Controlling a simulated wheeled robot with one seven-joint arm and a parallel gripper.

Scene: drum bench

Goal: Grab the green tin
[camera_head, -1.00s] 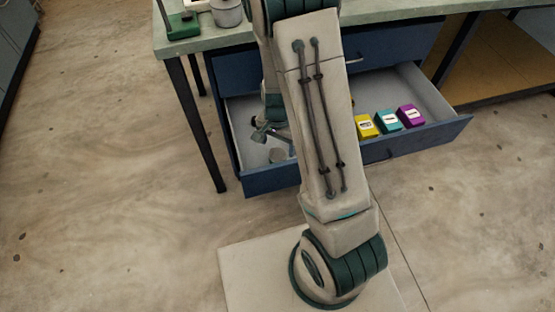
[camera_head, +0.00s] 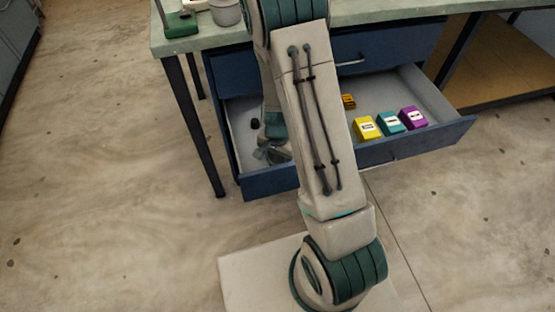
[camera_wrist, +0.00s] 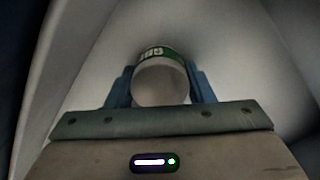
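The green tin (camera_wrist: 161,84) shows in the wrist view as a pale round end with a green, white-lettered band beyond it. It lies between the two blue fingers of my gripper (camera_wrist: 160,72), one close on each side. I see no clear gap, but cannot tell whether they press on it. In the head view my gripper (camera_head: 271,153) is low inside the left part of the open drawer, partly behind my arm. The tin is not clearly made out there.
The open blue drawer (camera_head: 432,140) also holds yellow (camera_head: 366,128), teal (camera_head: 390,123) and purple (camera_head: 413,118) boxes, an orange box (camera_head: 348,101) and a small black object (camera_head: 255,123). The green bench top (camera_head: 190,44) overhangs behind. Drawer walls stand close around my gripper.

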